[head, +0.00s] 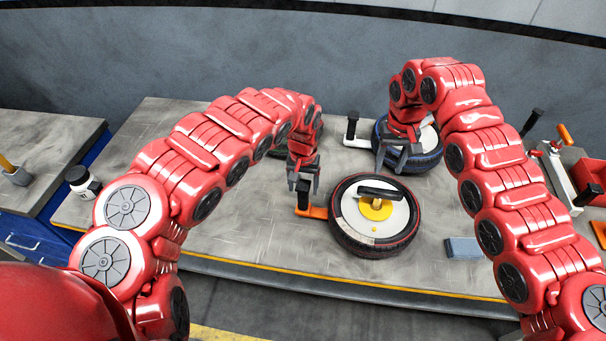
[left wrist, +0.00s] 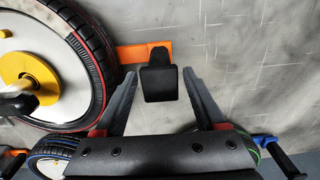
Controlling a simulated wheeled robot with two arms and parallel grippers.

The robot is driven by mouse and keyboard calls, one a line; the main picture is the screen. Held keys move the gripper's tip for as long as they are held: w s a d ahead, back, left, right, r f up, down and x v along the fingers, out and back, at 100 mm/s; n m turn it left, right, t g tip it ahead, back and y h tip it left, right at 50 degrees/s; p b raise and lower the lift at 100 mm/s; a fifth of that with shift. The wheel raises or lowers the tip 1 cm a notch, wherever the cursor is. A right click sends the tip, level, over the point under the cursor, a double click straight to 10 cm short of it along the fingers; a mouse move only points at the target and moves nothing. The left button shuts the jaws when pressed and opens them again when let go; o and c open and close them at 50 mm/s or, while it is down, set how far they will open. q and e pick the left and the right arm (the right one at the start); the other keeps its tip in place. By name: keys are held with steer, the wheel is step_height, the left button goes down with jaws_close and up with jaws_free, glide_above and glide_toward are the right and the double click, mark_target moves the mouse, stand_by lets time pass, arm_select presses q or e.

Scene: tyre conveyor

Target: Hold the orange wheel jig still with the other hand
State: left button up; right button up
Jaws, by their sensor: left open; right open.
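The orange wheel jig (head: 318,212) lies at the left edge of a red-striped wheel (head: 345,232) on the bench, its black handle standing up. My left gripper (head: 303,182) is open at that handle. In the left wrist view the black handle (left wrist: 158,82) is between my open fingers (left wrist: 156,72), with a gap on both sides, and an orange arm (left wrist: 132,53) runs from it to the tyre. The wheel has a white face, a yellow hub and a black bar across it. My right gripper (head: 391,158) is open and empty, beyond the red-striped wheel, beside a blue-striped wheel (head: 427,155).
A white jig with a black handle (head: 352,125) is at the blue-striped wheel. A third tyre is mostly hidden behind my left arm. A grey-blue block (head: 463,248) lies right of the red-striped wheel. A red bin (head: 590,175) is far right. The bench front left of centre is clear.

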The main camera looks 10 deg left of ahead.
mark_target(303, 200)
arm_select(q)
step_height(303, 200, down, 7)
steer(key=shift+f, duration=0.15)
stand_by(0.4)
jaws_close()
stand_by(1.1)
stand_by(0.4)
